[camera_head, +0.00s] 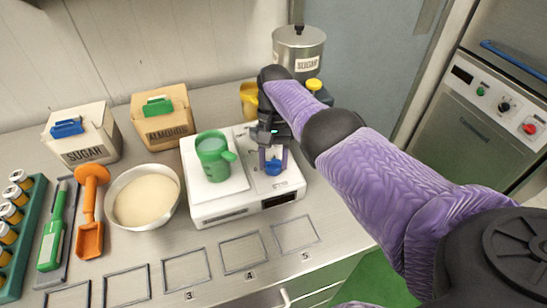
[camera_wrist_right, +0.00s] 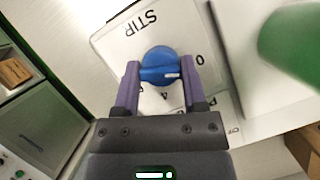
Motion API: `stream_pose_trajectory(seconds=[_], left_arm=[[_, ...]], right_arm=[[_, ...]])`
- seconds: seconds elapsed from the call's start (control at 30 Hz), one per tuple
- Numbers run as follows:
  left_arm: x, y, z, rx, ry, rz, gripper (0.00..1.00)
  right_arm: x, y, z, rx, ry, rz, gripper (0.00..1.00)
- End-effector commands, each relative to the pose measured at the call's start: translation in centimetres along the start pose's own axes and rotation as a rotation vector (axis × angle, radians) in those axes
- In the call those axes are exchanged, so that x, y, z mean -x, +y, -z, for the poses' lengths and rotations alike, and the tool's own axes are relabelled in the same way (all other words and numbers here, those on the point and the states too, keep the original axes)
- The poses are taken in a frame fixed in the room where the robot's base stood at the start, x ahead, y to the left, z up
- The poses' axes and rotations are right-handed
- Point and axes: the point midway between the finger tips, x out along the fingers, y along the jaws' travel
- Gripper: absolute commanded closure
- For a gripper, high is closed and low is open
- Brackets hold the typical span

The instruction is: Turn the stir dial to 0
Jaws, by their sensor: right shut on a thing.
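The blue stir dial (camera_head: 273,167) sits on the right part of the white appliance top (camera_head: 262,185). In the right wrist view the dial (camera_wrist_right: 160,66) lies on a white panel (camera_wrist_right: 120,40) marked "STIR", with the numbers 0 and 4 visible beside it. My right gripper (camera_wrist_right: 160,72) reaches down from above, its two purple fingers on either side of the dial's raised grip, shut on it. A small white mark shows on the right end of that grip, between the 0 and the 4. My left gripper is not in view.
A green mug (camera_head: 213,158) stands on the appliance's left plate, close to my right gripper. A bowl of pale powder (camera_head: 146,197) is to its left. A lidded sugar pot (camera_head: 299,50) stands behind. Numbered outlines (camera_head: 187,270) on the front counter are empty.

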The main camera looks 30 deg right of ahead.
Motion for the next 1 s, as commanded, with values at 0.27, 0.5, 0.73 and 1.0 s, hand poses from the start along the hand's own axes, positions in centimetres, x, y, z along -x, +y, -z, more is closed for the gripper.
stream_pose_trajectory(seconds=[0.27, 0.5, 0.73, 1.0], left_arm=[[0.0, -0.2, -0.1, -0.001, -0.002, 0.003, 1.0], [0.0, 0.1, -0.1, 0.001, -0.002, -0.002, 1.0], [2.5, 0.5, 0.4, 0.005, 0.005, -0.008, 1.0], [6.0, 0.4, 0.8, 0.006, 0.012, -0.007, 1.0]], right_arm=[[0.0, 0.0, 0.0, 0.0, 0.0, 0.0, 0.21], [0.0, 0.0, 0.0, -0.001, 0.0, 0.0, 0.11], [3.1, 0.0, -1.2, 0.0, 0.003, 0.001, 0.11], [8.6, 0.0, -3.5, 0.001, 0.002, 0.001, 0.11]])
